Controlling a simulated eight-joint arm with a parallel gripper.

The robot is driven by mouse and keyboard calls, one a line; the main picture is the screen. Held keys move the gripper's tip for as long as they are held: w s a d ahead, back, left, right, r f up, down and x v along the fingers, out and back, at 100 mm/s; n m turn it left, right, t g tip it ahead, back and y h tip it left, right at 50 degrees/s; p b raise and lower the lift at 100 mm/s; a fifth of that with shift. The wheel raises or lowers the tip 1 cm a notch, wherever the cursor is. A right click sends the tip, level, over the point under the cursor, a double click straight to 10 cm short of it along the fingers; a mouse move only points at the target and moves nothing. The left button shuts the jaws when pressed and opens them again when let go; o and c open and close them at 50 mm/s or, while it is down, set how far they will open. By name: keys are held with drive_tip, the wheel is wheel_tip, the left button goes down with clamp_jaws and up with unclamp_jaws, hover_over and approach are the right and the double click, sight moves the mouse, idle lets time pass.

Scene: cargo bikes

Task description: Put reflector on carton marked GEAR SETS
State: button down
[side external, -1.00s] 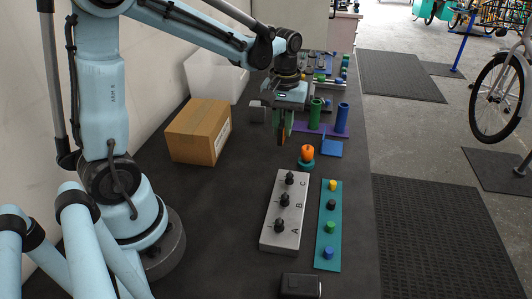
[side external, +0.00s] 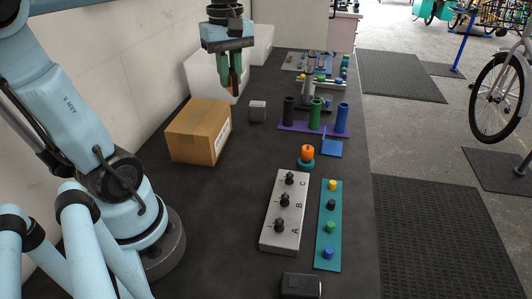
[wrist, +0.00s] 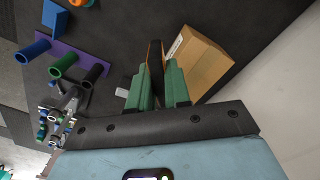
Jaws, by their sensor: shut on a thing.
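My gripper (side external: 230,84) has green fingers and is shut on the reflector (side external: 236,88), a thin dark piece with an orange edge. It holds it in the air, behind and slightly right of the carton in the side view. In the wrist view the reflector (wrist: 155,62) stands between the fingers (wrist: 157,85). The brown carton (side external: 196,128) sits closed on the bench by the wall, with a pale label on its right face too small to read. The carton also shows in the wrist view (wrist: 203,66), just right of the fingers.
A small grey block (side external: 257,111) is right of the carton. White bins (side external: 207,76) stand behind. A purple rack with tubes (side external: 290,127), an orange knob (side external: 307,152) and a grey switch box (side external: 283,215) lie to the right. The bench in front of the carton is clear.

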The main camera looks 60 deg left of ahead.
drive_tip(key=shift+n, duration=0.4)
drive_tip(key=s+a+f, duration=0.1)
drive_tip(key=a+f, duration=0.1)
drive_tip(key=a, duration=0.2)
drive_tip(key=s+a+f, duration=0.2)
drive_tip(key=a, duration=0.2)
drive_tip(key=s+a+f, duration=0.1)
drive_tip(key=a+f, duration=0.1)
drive_tip(key=a, duration=0.2)
drive_tip(key=shift+s, duration=0.25)
drive_tip(key=shift+f, duration=2.1)
drive_tip(key=shift+f, duration=0.1)
drive_tip(key=c, duration=1.1)
unclamp_jaws()
